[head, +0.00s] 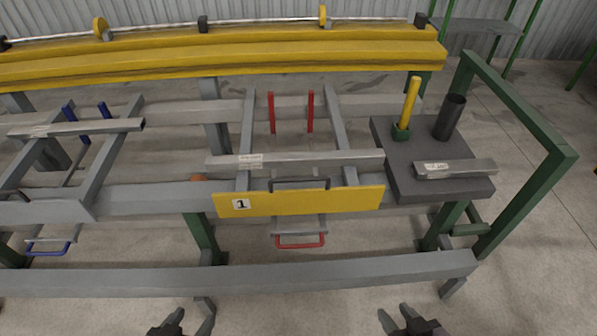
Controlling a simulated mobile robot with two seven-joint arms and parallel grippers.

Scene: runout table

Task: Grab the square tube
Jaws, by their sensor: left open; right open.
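Grey square-section bars with pale labels lie in three places. A long one (320,159) rests across the rails behind the yellow plate marked 1. A short one (470,169) lies on the dark grey plate (402,165) at the right, near its front edge. Another long one (75,128) lies across the rails at the far left. I cannot tell which is the tube meant. My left gripper (188,318) and my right gripper (403,318) are at the bottom edge of the view, open and empty, well apart from all the bars. Both are partly cut off.
A grey front beam (240,279) crosses between my grippers and the bars. The yellow plate (298,202) carries handles in front of the middle bar. Red posts (272,112) stand behind it. A yellow rod (411,102) and a dark cylinder (450,117) stand on the grey plate. A green frame (520,110) bounds the right.

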